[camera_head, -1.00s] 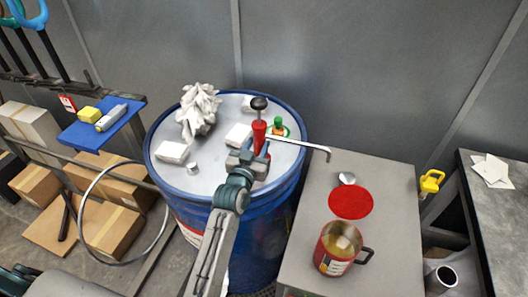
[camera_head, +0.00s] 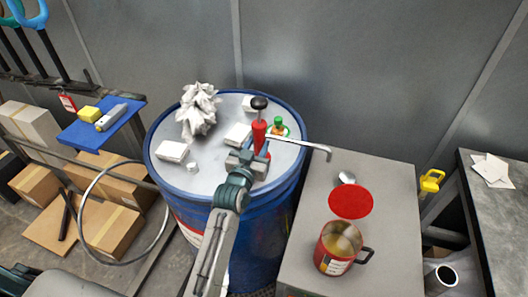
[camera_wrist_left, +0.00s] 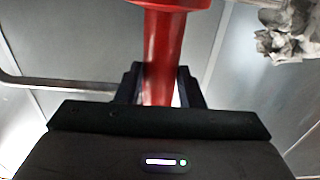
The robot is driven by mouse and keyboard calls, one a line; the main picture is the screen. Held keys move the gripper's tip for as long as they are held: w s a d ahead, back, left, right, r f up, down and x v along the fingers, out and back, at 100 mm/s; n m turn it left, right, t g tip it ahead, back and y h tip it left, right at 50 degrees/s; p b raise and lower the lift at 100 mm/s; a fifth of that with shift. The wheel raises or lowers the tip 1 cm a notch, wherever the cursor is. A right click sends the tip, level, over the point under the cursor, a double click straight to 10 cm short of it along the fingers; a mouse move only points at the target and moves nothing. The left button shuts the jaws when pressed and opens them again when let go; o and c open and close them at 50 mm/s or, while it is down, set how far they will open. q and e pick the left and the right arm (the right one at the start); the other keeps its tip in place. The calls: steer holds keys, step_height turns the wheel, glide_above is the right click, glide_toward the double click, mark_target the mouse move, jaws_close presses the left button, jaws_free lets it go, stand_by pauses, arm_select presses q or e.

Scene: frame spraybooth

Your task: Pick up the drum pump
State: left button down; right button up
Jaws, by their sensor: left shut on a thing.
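The drum pump has a red body (camera_head: 259,132), a black knob on top and a grey spout reaching right. It stands upright at the right side of the blue drum's grey lid (camera_head: 215,185). My left gripper (camera_head: 254,158) is shut on the lower red body. In the left wrist view the red body (camera_wrist_left: 163,50) stands between the two dark fingers, and the spout runs off to the left. The pump's foot is hidden behind my gripper, so I cannot tell whether it touches the lid. My right gripper is not in view.
On the lid are a crumpled white rag (camera_head: 198,112), several white blocks and a green-orange item (camera_head: 278,127) close by the pump. Right of the drum, a grey cabinet (camera_head: 305,255) holds a red can (camera_head: 338,248), a red disc (camera_head: 350,201) and a small metal piece (camera_head: 346,178).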

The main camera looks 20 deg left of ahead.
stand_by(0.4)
arm_select(q)
steer(key=shift+r, duration=0.3)
steer(key=shift+w+f, duration=0.1)
steer(key=shift+w, duration=0.05)
